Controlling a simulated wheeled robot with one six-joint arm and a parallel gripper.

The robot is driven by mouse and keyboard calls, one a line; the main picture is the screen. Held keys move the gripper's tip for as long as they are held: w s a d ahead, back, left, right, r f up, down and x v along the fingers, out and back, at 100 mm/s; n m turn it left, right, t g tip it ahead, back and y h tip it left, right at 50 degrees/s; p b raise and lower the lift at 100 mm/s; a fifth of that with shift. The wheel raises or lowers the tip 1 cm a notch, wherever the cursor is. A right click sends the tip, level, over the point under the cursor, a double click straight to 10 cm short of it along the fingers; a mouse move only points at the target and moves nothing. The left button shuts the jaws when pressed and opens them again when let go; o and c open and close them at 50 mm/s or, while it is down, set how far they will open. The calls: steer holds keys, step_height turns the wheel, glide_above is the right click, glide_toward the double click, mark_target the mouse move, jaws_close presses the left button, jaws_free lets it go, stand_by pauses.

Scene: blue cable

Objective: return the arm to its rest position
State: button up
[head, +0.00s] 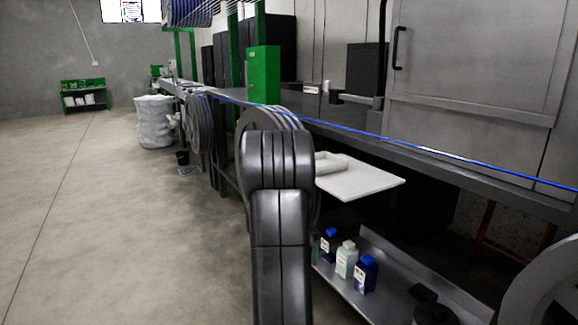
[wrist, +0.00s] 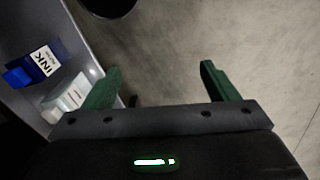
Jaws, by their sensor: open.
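My arm (head: 279,220) reaches forward in the middle of the head view, and its black links hide what lies behind them. My gripper (wrist: 160,82) shows in the wrist view with its two green fingers wide apart and nothing between them. It points down over the bare concrete floor. The gripper itself cannot be made out in the head view. The blue cable (head: 440,153) runs along the edge of the long grey bench at the right, apart from my arm in the picture.
A metal tray (head: 455,290) at lower right holds a blue ink bottle (head: 366,274), a white bottle (head: 346,259) and another blue bottle (head: 328,244). Bottles also show at the left of the wrist view (wrist: 40,64). A white board (head: 368,183) juts out. The left floor is clear.

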steer(key=shift+a+r+p, duration=0.25)
steer(key=shift+r+p, duration=0.1)
steer(key=shift+r, duration=0.15)
steer(key=shift+a+r+p, duration=0.25)
steer(key=shift+r+p, duration=0.05)
steer(key=shift+r, duration=0.2)
